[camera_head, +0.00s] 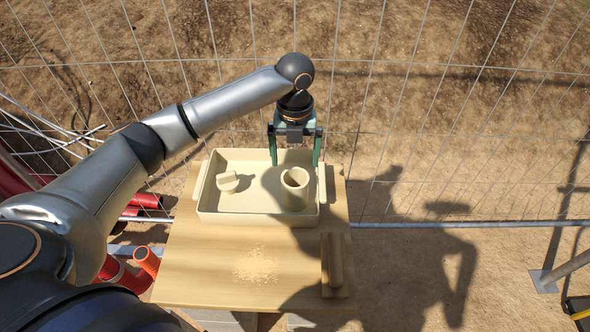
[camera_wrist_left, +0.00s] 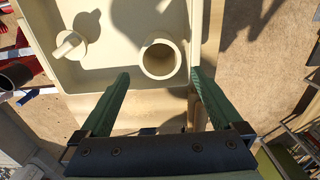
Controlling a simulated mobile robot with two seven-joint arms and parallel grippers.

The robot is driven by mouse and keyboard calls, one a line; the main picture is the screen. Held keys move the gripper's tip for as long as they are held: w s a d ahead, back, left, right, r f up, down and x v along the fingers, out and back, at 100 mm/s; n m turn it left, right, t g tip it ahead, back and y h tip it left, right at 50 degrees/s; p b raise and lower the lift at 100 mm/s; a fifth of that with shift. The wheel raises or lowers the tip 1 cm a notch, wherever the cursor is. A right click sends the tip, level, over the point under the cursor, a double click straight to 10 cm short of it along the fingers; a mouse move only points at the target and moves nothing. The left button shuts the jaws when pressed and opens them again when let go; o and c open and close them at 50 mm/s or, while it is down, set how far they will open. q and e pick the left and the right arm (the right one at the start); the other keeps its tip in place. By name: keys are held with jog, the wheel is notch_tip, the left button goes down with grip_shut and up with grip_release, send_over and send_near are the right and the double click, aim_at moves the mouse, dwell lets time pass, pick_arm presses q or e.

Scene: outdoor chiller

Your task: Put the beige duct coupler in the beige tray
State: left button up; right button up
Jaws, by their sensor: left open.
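The beige duct coupler (camera_head: 295,190) is a short open cylinder standing upright in the right part of the beige tray (camera_head: 256,216). In the left wrist view the coupler (camera_wrist_left: 160,59) shows its round opening, and the tray wall (camera_wrist_left: 206,40) runs to its right. My left gripper (camera_head: 295,163) is open and empty. Its two green fingers point down at the tray's far side, apart and just behind the coupler in the head view. In the left wrist view the fingertips (camera_wrist_left: 162,77) show on either side of the coupler's near edge, with nothing gripped. My right gripper is not visible.
A second beige piece with an upright tab (camera_head: 228,182) lies in the tray's left part. A wooden block (camera_head: 333,262) and scattered grains (camera_head: 256,266) are on the wooden table (camera_head: 200,270). Red pipes (camera_head: 140,262) lie to the left. A wire fence stands behind.

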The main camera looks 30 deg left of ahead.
pick_arm(q)
jog(key=shift+r, duration=1.45)
